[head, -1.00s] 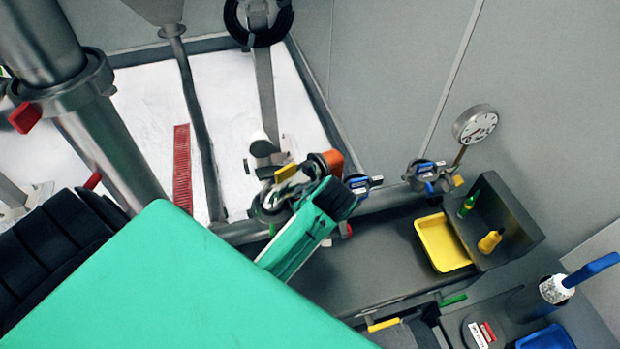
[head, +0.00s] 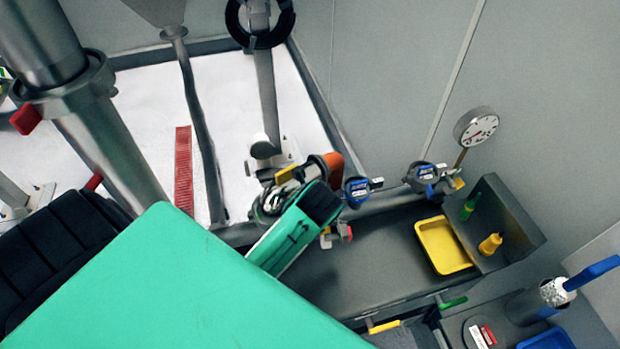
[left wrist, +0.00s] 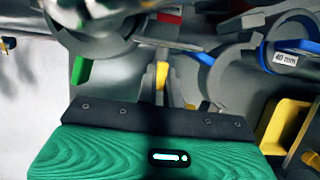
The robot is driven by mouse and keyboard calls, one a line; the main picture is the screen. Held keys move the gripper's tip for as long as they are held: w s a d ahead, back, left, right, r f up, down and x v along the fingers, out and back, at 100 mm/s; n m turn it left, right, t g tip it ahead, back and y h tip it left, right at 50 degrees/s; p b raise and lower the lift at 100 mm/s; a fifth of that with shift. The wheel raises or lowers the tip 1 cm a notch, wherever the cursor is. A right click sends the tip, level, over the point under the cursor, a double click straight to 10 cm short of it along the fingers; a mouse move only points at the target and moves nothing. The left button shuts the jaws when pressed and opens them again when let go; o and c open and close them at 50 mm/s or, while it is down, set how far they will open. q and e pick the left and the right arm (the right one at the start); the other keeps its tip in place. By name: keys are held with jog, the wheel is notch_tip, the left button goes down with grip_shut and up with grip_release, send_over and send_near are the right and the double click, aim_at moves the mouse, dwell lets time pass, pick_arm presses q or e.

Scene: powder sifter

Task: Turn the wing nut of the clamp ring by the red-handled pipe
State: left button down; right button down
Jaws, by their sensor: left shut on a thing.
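My left gripper (head: 275,202) is at a grey clamp ring in the head view, beside an orange pipe bend (head: 335,165). A yellow tab (head: 287,174), which looks like the wing nut, sits by the ring. In the left wrist view the yellow tab (left wrist: 162,75) stands upright between the gripper's grey fingers, which are shut on it. The fingertips are small and partly dark there. A red-handled fitting (head: 346,232) is just right of the gripper's green body. My right gripper is in no view.
Two blue-marked clamps (head: 357,190) (head: 425,175) sit on the pipe to the right. A dial gauge (head: 475,126) stands behind. A yellow tray (head: 443,245) lies on the grey ledge. A big steel pipe (head: 105,130) stands at left. A dark ring (head: 262,35) hangs at the top.

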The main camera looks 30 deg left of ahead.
pick_arm(q)
jog(key=shift+s+a+f+n+t+h+b, duration=0.25)
jog(key=shift+t+h+b, duration=0.25)
jog(key=shift+t+h, duration=0.45)
jog(key=shift+s+a+n+t+h+b, duration=0.3)
jog(key=shift+t+h+b, duration=0.3)
jog(key=shift+t, duration=0.6)
jog(key=shift+s+a+f+n+t+h+b, duration=0.15)
jog(key=shift+n+t+h+b, duration=0.25)
jog(key=shift+t+h, duration=0.55)
jog(key=c, duration=1.5)
grip_release()
jog(key=shift+c, duration=0.2)
